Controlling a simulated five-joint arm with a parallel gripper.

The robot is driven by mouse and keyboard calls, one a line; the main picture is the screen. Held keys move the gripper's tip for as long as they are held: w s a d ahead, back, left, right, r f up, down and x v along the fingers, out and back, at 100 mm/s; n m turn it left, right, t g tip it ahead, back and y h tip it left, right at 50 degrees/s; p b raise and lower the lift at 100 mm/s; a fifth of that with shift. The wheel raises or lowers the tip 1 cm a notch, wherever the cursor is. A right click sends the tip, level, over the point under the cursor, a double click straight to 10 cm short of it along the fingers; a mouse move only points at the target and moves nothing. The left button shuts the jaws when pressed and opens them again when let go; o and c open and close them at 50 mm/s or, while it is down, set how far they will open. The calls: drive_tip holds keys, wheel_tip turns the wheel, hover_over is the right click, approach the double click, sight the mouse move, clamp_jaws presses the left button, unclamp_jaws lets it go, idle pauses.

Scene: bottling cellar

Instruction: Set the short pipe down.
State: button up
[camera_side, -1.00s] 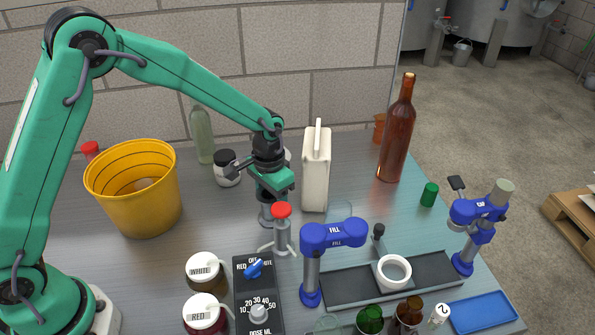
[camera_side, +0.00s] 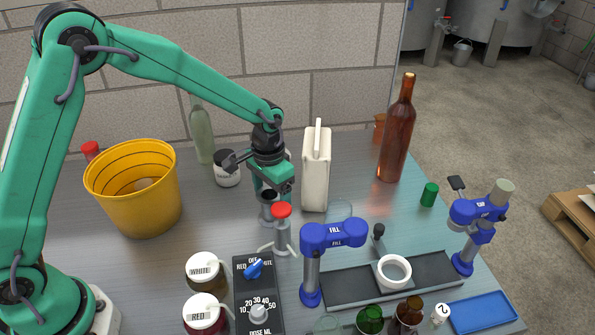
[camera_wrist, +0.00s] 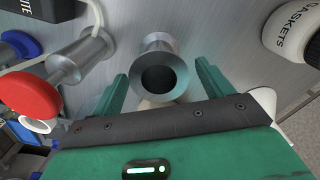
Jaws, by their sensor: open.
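The short pipe (camera_wrist: 164,76) is a grey metal tube with a flared rim and a dark open end. It stands upright on the metal bench, and it also shows in the side view (camera_side: 267,212) below my gripper. My gripper (camera_wrist: 160,72) is open, with one green finger on each side of the pipe in the wrist view. Gaps show between the fingers and the pipe. In the side view my gripper (camera_side: 268,188) is just above the pipe's open top, and its fingers are partly hidden.
A metal valve with a red knob (camera_side: 281,211) stands close in front of the pipe. A white jerrycan (camera_side: 315,175) is to the right, and a dark-lidded gaskets jar (camera_side: 227,176) to the left. The yellow bucket (camera_side: 150,215) is farther left, with bare bench between.

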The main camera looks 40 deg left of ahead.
wheel_tip(320, 180, up, 10)
drive_tip(key=shift+r, duration=0.15)
idle(0.3)
idle(0.5)
drive_tip(key=s+a+r+n+t, duration=0.1)
drive_tip(key=s+a+r+t, duration=0.2)
drive_tip(key=s+a+r, duration=0.6)
drive_tip(key=s+a+n+t, duration=0.1)
drive_tip(key=s+a+t, duration=0.1)
drive_tip(key=s, duration=1.2)
drive_tip(key=shift+s+a+r+n+t, duration=0.15)
drive_tip(key=shift+a+r+n+t, duration=0.05)
drive_tip(key=shift+r+n+t, duration=0.1)
drive_tip(key=shift+o, duration=0.4)
